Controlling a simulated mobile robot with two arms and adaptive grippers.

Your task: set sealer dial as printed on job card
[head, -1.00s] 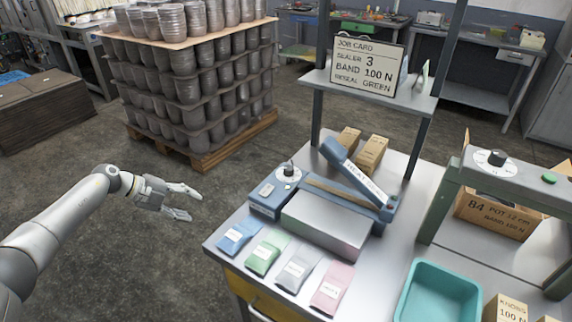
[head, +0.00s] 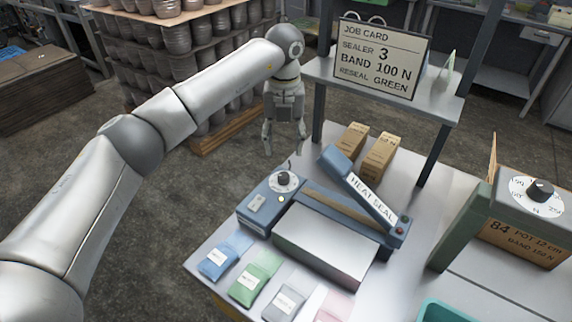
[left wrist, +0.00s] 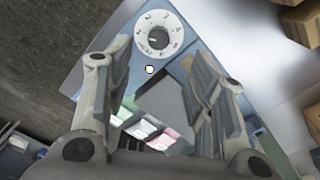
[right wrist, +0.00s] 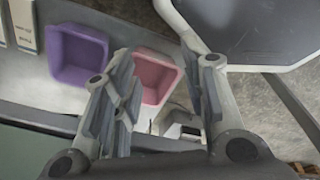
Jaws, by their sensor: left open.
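The job card (head: 380,58) stands on the shelf and reads sealer 3, band 100 N, reseal green. The blue heat sealer (head: 262,205) sits on the bench. Its white dial (head: 284,182) has a black knob and is at its left end. The dial also shows large in the left wrist view (left wrist: 157,40); its numbers show, but I cannot tell where the knob points. My left gripper (head: 284,150) is open and empty, pointing down above and just behind the dial, apart from it. My right gripper (right wrist: 165,90) is open and empty, out of the head view.
Blue, green, grey and pink packets (head: 258,279) lie along the front bench edge. Two cardboard boxes (head: 379,157) stand behind the sealer. Another machine with a dial (head: 520,188) is at right. Purple (right wrist: 80,50) and pink (right wrist: 152,75) bins show in the right wrist view.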

